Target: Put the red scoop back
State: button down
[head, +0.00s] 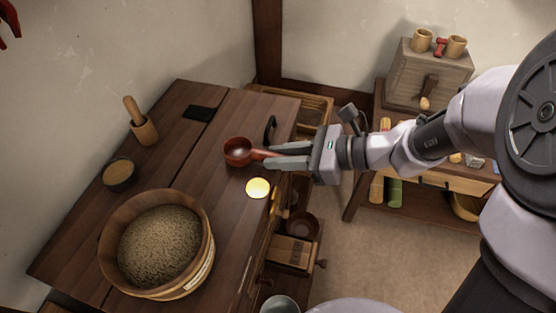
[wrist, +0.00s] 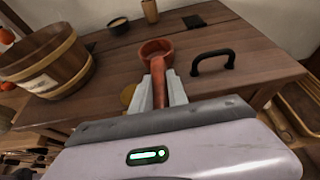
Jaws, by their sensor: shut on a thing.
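The red scoop (head: 237,151) is a round reddish-brown bowl with a straight handle. My gripper (head: 268,157) is shut on its handle, over the right part of the dark wooden table (head: 192,150). In the wrist view the scoop (wrist: 156,48) points away from me, its handle between the two fingers of my gripper (wrist: 160,92). The bowl looks open side up. I cannot tell whether it touches the tabletop or hangs just above it.
A wooden tub of grain (head: 160,246) stands at the front left. A small dark bowl (head: 120,175), a mortar with pestle (head: 143,128) and a black plate (head: 198,113) are farther back. A black handle (head: 270,129) and a yellow disc (head: 258,188) are near the scoop.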

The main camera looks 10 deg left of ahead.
jog(key=shift+f, duration=0.25)
jog(key=shift+f, duration=0.15)
jog(key=c, duration=1.3)
grip_release()
